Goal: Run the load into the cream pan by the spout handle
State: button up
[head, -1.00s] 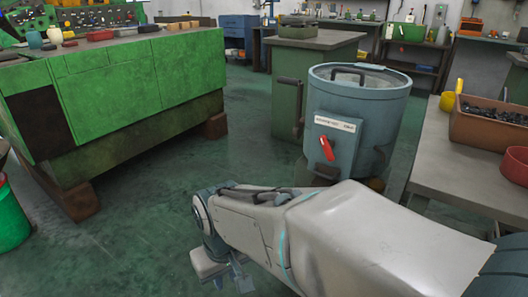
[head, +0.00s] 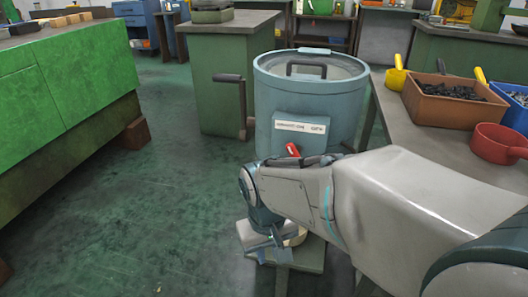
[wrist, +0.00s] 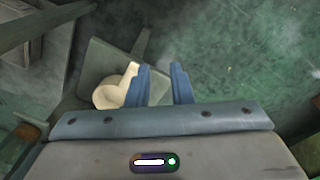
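The blue-grey drum machine (head: 308,98) stands in the middle of the head view, with a black grip on its lid. A white label and a red spout handle (head: 292,150) are on its front, the handle partly covered by my arm. A cream object, likely the cream pan (head: 296,237), sits low under the drum front, mostly hidden by my arm. In the wrist view the cream pan (wrist: 112,94) lies on a greenish stand, left of my gripper (wrist: 164,75) and partly behind its left finger. My gripper's fingers are apart with nothing between them.
A crank handle (head: 232,80) sticks out left of the drum. The grey bench (head: 408,132) at right holds a brown bin (head: 452,102), a yellow scoop (head: 397,74) and a red pan (head: 496,143). A green cabinet (head: 60,90) stands at left. The floor between is clear.

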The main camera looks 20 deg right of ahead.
jog(key=w+n+t+h+p, duration=0.2)
jog(key=w+n+h+p, duration=0.2)
jog(key=w+h+p, duration=0.9)
jog(key=w+d+h+b, duration=0.1)
jog(key=w+d+b, duration=0.1)
jog(key=d, duration=0.2)
jog(key=w+d+f+b, duration=0.1)
jog(key=w+d+b, duration=0.1)
jog(key=d, duration=0.3)
jog(key=w+d+f+h+b, duration=0.1)
jog(key=w+d+b, duration=0.1)
jog(key=d+b, duration=0.1)
jog(key=shift+d+f+h, duration=0.1)
jog(key=shift+d+h, duration=0.2)
jog(key=shift+d, duration=0.6)
grip_shut()
